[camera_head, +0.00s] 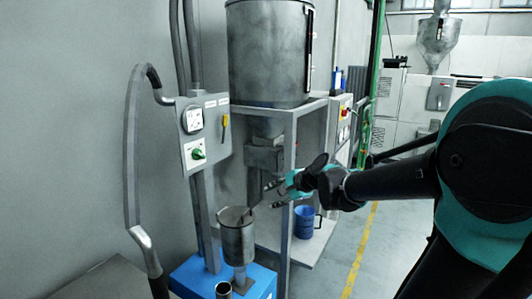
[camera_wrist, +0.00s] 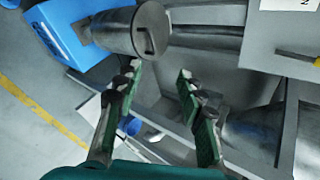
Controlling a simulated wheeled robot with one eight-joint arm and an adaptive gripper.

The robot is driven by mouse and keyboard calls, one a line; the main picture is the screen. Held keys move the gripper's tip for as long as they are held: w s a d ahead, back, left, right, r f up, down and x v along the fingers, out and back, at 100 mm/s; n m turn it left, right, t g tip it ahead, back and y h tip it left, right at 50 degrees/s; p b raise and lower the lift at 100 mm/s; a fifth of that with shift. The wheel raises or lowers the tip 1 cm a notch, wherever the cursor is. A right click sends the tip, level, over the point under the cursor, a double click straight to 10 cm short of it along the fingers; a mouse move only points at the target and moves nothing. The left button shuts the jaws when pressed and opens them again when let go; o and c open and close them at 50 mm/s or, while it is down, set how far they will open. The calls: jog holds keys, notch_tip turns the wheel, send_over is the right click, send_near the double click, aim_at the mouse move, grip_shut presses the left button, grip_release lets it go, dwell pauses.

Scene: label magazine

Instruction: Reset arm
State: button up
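My arm comes in from the right in the head view, and my gripper (camera_head: 272,195) is at its end, in front of the metal frame and hopper stand. In the wrist view my gripper (camera_wrist: 158,82) has its two fingers spread apart with nothing between them. Its fingertips point toward a metal cup-like vessel (camera_wrist: 150,30). In the head view this vessel (camera_head: 237,240) stands on a blue base, below and left of my gripper and apart from it.
A large metal hopper (camera_head: 270,55) stands above the frame. A control box (camera_head: 204,132) with a gauge and green knob is at left. A blue mug (camera_head: 304,222) sits on the low shelf (camera_head: 318,243). The floor with a yellow line (camera_head: 360,252) is clear.

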jog(key=s+d+f+n+g+h, duration=0.3)
jog(key=s+d+f+n+h, duration=0.4)
jog(key=s+d+f+n, duration=0.5)
jog(key=s+d+f, duration=0.5)
jog(key=s+f, duration=0.1)
jog(key=s, duration=0.1)
jog(key=shift+s+f, duration=0.3)
dwell(0.4)
